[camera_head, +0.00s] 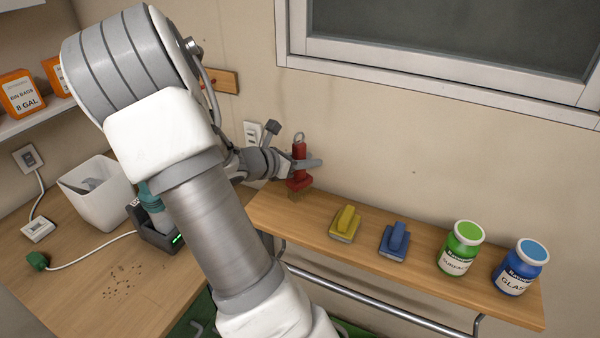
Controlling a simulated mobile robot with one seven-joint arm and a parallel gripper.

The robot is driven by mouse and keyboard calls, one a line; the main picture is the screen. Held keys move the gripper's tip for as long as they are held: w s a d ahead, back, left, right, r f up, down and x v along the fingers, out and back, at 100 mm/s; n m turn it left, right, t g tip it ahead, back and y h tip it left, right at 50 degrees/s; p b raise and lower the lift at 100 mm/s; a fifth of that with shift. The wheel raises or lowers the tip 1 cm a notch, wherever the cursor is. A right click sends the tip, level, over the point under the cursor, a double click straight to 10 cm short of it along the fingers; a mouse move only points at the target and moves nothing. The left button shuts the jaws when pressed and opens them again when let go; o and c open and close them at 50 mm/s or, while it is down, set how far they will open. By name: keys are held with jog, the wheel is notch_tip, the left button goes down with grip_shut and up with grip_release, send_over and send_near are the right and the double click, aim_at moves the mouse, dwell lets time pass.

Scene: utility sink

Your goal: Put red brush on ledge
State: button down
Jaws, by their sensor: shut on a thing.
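The red brush (299,153) is upright in my gripper (299,165) at the left end of the ledge. Its bristles point down, close to the wooden ledge (405,257); I cannot tell whether they touch it. My gripper is shut on the brush's red handle. A yellow brush (345,223) and a blue brush (394,240) lie on the ledge to the right of the red one.
A green jar (461,248) and a blue jar (520,267) stand on the ledge's right part. A metal rail (350,303) runs below the ledge. A wooden counter (75,272) at left holds a white bin (98,188) and a charger (158,232).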

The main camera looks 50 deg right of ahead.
aim_at(299, 174)
jog(key=shift+w+f, duration=0.5)
jog(key=shift+f, duration=0.45)
jog(key=shift+w+f, duration=0.45)
jog(key=shift+f, duration=0.5)
jog(key=shift+w+f, duration=0.5)
jog(key=shift+f, duration=0.45)
jog(key=shift+f, duration=0.2)
jog(key=c, duration=0.6)
grip_release()
